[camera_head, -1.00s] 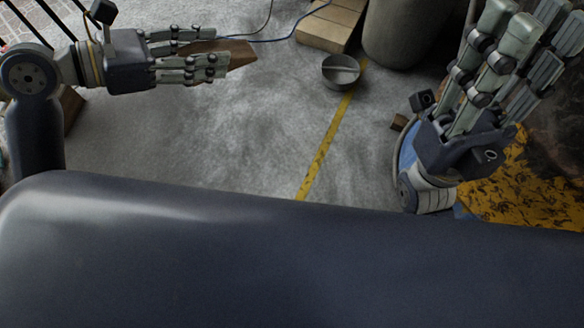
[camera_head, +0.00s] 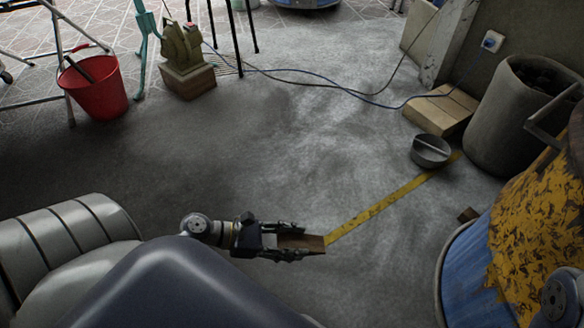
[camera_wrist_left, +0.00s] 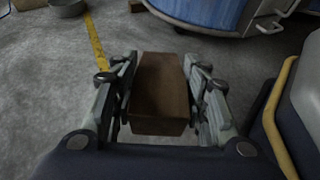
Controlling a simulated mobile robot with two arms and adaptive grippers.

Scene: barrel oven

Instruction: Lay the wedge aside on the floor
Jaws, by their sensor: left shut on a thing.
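The wedge (camera_wrist_left: 160,95) is a brown block, seen between the two fingers in the left wrist view. In the head view the wedge (camera_head: 303,242) sticks out past the fingertips. My left gripper (camera_head: 290,243) is shut on it, low over the grey floor (camera_head: 230,150), beside the near end of a yellow line. I cannot tell whether the wedge touches the floor. The left gripper (camera_wrist_left: 160,85) has a finger on each side of the wedge in the wrist view. My right gripper is not in the head view.
A blue and yellow barrel (camera_head: 466,265) stands at the right, with a small brown block (camera_head: 467,214) near it. A metal bowl (camera_head: 430,150), a grey bin (camera_head: 510,115) and a red bucket (camera_head: 95,88) stand farther off. Cables cross the floor behind. The middle floor is clear.

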